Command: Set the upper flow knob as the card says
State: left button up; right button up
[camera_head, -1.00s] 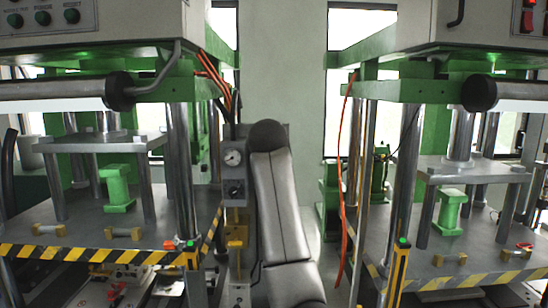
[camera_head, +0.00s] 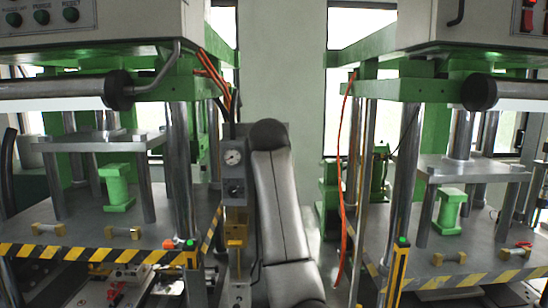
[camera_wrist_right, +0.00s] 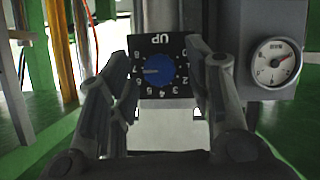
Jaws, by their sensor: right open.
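The upper flow knob (camera_wrist_right: 160,70) is a blue round knob on a black dial plate (camera_wrist_right: 143,45) marked "UP" and ringed with numbers. The plate appears upside down in the right wrist view. A pale pointer line on the knob points left in that picture. My right gripper (camera_wrist_right: 160,88) is open. Its two fingers stand left and right of the dial plate, apart from the knob. In the head view my grey right arm rises in the middle and the right gripper cannot be made out. My left gripper is not in view. No readable card shows.
A pressure gauge (camera_wrist_right: 274,65) sits on a grey housing to the right in the wrist view. In the head view a gauge (camera_head: 232,157) stands beside my right arm. Presses with striped front edges (camera_head: 90,254) and (camera_head: 470,282) flank it. An orange cable (camera_head: 345,190) hangs to the right.

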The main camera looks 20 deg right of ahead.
jog(key=shift+s, duration=0.1)
jog(key=v, duration=1.1)
jog(key=shift+s+r, duration=0.2)
jog(key=shift+s, duration=0.15)
jog(key=shift+a, duration=0.15)
